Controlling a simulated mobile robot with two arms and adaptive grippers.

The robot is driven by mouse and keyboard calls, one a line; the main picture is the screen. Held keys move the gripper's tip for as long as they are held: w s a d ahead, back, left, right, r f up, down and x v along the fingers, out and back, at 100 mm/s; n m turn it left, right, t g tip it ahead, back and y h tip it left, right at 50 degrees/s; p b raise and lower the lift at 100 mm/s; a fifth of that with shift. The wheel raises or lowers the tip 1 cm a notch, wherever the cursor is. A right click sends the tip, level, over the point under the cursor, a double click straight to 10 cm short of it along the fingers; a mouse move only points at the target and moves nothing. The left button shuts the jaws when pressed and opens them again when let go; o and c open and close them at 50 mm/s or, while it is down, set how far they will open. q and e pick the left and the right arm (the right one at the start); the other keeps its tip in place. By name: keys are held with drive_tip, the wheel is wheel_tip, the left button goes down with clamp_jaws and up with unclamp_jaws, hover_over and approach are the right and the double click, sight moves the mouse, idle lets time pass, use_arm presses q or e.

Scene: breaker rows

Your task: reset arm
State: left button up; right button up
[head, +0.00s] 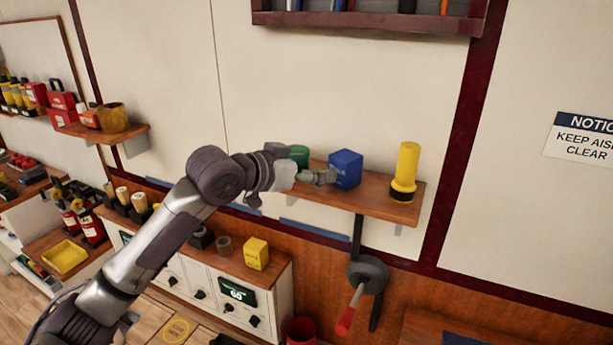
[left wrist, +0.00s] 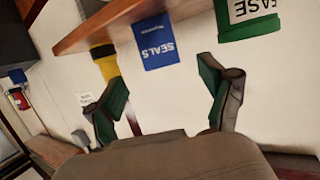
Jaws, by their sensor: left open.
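My left arm reaches in from the lower left of the head view. Its left gripper (head: 322,177) is in front of the wall shelf (head: 390,206), close to a blue box (head: 345,169). In the left wrist view the gripper (left wrist: 160,88) is open, its two green-padded fingers wide apart with nothing between them. The blue box (left wrist: 156,42), labelled SEALS, appears upside down beyond the fingers; I cannot tell whether they touch. My right gripper is not in view.
A green container (head: 299,153), partly hidden by my gripper, and a yellow flashlight (head: 406,172) stand on the shelf. A lever with a red handle (head: 345,320) hangs below. A white cabinet (head: 200,282) with a yellow box (head: 256,254) on top stands lower left.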

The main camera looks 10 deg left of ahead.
use_arm(q)
drive_tip(key=shift+v, duration=0.85)
